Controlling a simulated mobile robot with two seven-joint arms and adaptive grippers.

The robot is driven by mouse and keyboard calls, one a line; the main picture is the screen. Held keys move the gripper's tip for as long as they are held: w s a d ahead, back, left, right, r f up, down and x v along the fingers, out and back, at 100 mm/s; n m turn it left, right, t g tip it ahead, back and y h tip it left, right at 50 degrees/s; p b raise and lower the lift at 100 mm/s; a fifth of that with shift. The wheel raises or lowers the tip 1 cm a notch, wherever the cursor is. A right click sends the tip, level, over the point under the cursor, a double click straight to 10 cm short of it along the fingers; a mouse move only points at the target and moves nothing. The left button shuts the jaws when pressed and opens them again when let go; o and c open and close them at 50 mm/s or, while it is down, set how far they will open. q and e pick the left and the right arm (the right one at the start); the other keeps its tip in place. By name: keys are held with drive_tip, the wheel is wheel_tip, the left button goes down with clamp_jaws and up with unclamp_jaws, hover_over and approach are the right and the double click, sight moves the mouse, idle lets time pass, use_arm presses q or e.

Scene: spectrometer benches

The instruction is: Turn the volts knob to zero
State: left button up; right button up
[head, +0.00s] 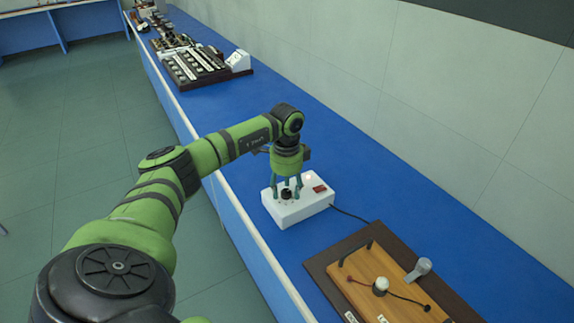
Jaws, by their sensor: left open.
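A white box (309,207) with a black knob (287,193) on its top sits on the blue bench. A red element (320,188) and a small light (308,177) are also on its top. My left gripper (286,188) points down over the box, its open fingers around or just beside the knob; I cannot tell whether they touch it. Any markings around the knob are too small to read. My right gripper is not in view.
A wooden board (353,267) with leads and a white knob lies on the bench at the front right. A dark cable (350,215) runs from the box towards it. Several instruments (195,67) stand farther back. The wall runs along the right side.

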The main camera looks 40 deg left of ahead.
sight(287, 192)
use_arm(q)
wheel_tip(287, 192, up, 11)
drive_tip(key=shift+r, duration=0.15)
drive_tip(key=shift+d, duration=0.1)
idle(0.6)
